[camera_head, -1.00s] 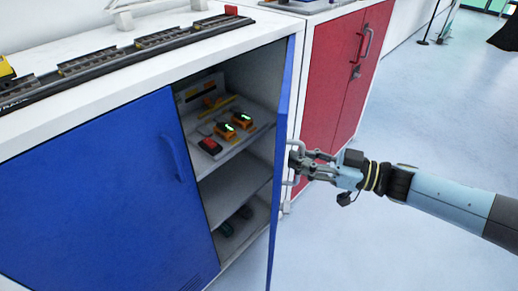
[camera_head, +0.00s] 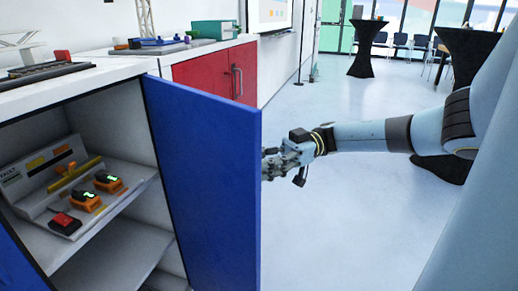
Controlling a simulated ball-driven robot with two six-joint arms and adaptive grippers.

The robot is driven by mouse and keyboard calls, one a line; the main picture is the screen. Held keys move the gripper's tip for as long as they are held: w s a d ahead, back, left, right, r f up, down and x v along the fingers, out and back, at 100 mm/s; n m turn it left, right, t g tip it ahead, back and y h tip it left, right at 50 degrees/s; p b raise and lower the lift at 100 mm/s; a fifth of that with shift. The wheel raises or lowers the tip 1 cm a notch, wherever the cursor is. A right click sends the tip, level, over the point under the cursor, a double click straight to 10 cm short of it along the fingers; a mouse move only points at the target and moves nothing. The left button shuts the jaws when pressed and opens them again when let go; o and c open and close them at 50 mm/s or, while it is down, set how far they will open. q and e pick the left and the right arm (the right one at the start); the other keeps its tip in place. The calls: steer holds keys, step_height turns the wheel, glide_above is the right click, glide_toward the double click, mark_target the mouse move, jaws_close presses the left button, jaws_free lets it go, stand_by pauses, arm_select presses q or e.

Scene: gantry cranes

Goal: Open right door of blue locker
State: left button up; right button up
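The right door (camera_head: 205,190) of the blue locker stands swung wide open, with its inner face toward me. The locker's shelf (camera_head: 110,225) shows behind and left of it. My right gripper (camera_head: 272,162) is at the door's free edge, on its outer side; the door hides the handle and perhaps part of the fingertips, so I cannot tell whether they are closed on the handle. A sliver of the blue left door (camera_head: 15,265) shows at the lower left. My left gripper is not in view.
Inside the locker are a red-buttoned box (camera_head: 65,222) and orange devices (camera_head: 95,195). A red locker (camera_head: 210,75) stands behind the open door, with a green box (camera_head: 213,33) on top. Open floor (camera_head: 350,230) lies to the right. Black tables (camera_head: 368,45) stand far off.

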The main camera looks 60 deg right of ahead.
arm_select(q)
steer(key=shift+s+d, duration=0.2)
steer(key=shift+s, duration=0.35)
arm_select(e)
steer(key=v, duration=1.2)
steer(key=shift+s, duration=0.25)
